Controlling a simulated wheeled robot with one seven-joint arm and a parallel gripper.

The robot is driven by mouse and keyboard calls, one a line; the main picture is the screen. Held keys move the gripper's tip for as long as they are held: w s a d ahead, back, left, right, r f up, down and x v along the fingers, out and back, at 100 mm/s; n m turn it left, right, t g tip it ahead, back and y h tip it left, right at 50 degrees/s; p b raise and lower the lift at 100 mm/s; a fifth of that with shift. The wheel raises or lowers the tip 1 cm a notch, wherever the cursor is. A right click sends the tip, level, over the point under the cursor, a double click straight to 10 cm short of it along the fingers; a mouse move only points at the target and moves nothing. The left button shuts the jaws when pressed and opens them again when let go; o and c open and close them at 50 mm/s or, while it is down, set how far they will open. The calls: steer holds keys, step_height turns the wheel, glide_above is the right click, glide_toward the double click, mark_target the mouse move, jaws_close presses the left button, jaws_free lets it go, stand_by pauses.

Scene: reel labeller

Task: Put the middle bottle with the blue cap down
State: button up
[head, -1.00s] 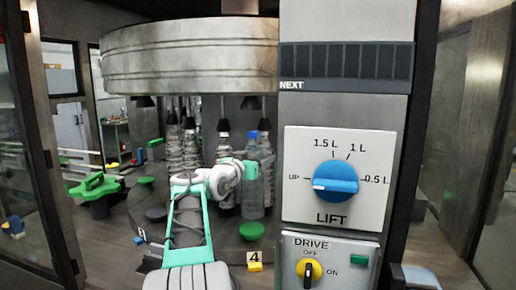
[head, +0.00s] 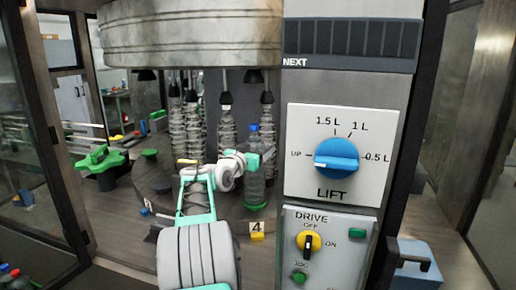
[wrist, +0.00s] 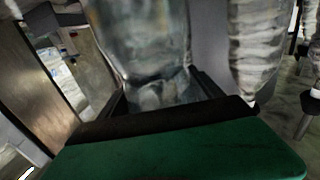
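The clear bottle with the blue cap (head: 254,143) stands upright in the head view, in front of the wrapped columns. Its base overlaps the green pad (head: 256,206); whether it touches the pad cannot be told. My gripper (head: 262,157) is at the bottle's upper part. In the wrist view the bottle (wrist: 145,40) fills the space between the two dark fingers of my gripper (wrist: 163,92), which appear closed on it. The bottle's cap and base are out of that view.
The panel with the blue LIFT knob (head: 337,158) and yellow DRIVE knob (head: 309,241) stands close on the right. Wrapped bottles (head: 227,128) hang or stand behind. A yellow marker 4 (head: 257,229) is in front of the pad. A green star-shaped handle (head: 100,159) is at left.

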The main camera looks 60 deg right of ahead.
steer(key=o, duration=0.3)
steer(key=shift+r, duration=0.1)
steer(key=shift+r, duration=0.2)
steer(key=a+b, duration=0.1)
steer(key=a, duration=0.3)
steer(key=a+b, duration=0.1)
steer(key=a, duration=0.3)
steer(key=a+b, duration=0.2)
steer(key=a, duration=0.2)
steer(key=shift+w+f, duration=0.15)
steer(key=shift+w, duration=0.1)
